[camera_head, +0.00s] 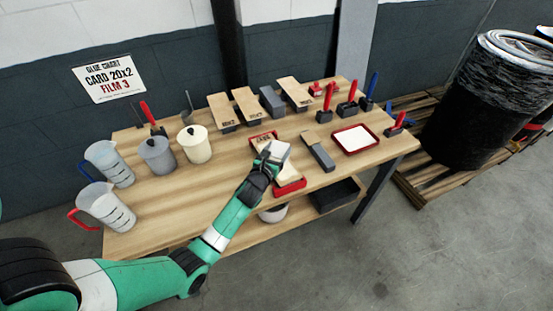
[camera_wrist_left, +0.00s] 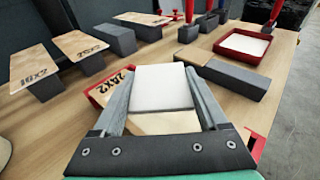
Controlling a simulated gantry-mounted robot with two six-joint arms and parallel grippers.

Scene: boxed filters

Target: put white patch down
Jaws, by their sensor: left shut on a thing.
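My left gripper (camera_head: 272,157) is shut on a white patch (camera_head: 281,149), above the front middle of the workbench. In the left wrist view the white patch (camera_wrist_left: 162,86) sits flat between the two fingers (camera_wrist_left: 160,98). Below it is a red-rimmed tray (camera_head: 292,187), partly hidden by the gripper and patch. In the wrist view a pale wooden surface with dark "2X2" lettering (camera_wrist_left: 117,84) shows inside the red rim. I cannot tell whether the patch touches what lies under it. My right gripper is not in view.
A grey block (camera_head: 318,151) and a red tray with white contents (camera_head: 376,131) stand to the right. Wooden boards on grey blocks (camera_head: 247,104) line the back. Pots and measuring jugs (camera_head: 103,207) crowd the left. Bare wood (camera_head: 170,205) lies front left.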

